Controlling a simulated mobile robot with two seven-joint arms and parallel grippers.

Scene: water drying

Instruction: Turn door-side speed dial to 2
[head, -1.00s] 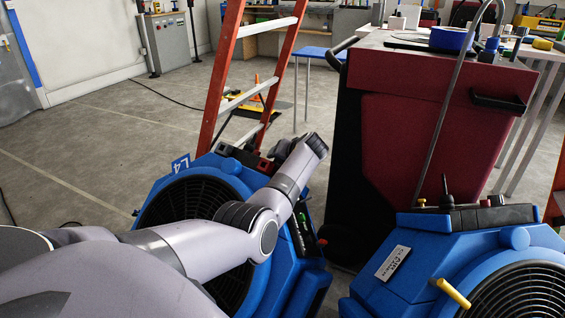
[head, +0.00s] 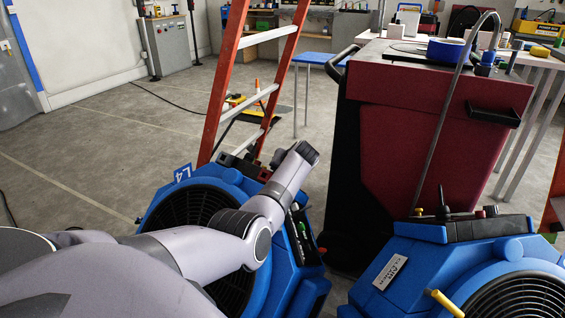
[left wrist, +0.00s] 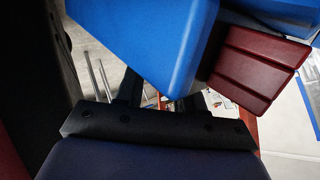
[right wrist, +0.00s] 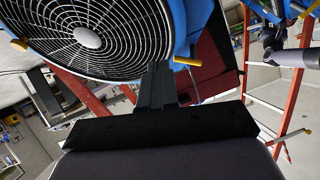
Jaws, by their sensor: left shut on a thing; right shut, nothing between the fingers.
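Two blue fans stand on the floor: the left one (head: 292,262), tagged L4 (head: 182,173), and the right one (head: 408,262). My left arm crosses the left fan's round grille, and its wrist ends above that fan's right side. My left gripper (left wrist: 162,98) shows in the left wrist view, its fingers slightly apart and partly behind a blue housing corner (left wrist: 150,35). What it grips is hidden. A dark red ridged block (left wrist: 255,68) is beside it. No dial number is readable. My right gripper (right wrist: 157,78) is shut and empty before a fan grille (right wrist: 85,35).
A dark red cabinet (head: 425,150) stands behind and between the fans. An orange ladder (head: 228,75) rises behind the left fan. A yellow-ended rod (head: 445,302) sticks out from the right fan. A workbench is at the back. The floor at left is open.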

